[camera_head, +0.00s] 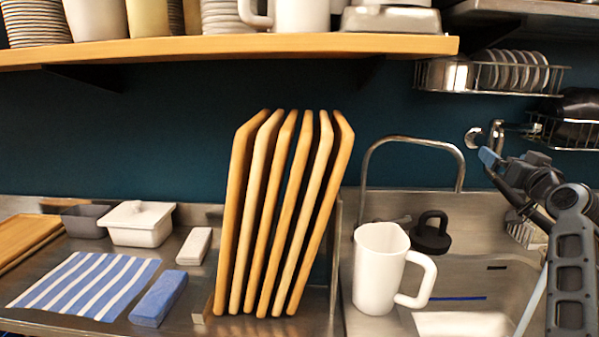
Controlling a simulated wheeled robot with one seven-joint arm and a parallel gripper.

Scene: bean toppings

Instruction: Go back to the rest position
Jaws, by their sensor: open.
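My gripper (501,170) is at the right side of the view, raised in front of the wall and above the sink. A blue-grey tip shows at its left end. Its jaws are open and I see nothing held in them. My dark arm runs down the right edge and hides part of the sink. A white pitcher (378,270) with a handle on its right stands upright at the sink's left edge, apart from my gripper.
Several wooden boards (285,215) stand upright in the middle. A striped cloth (85,284), a blue block (158,298) and a white lidded box (138,224) are on the left counter. A faucet (410,140), wire racks (490,92) and a wooden shelf (230,47) limit room.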

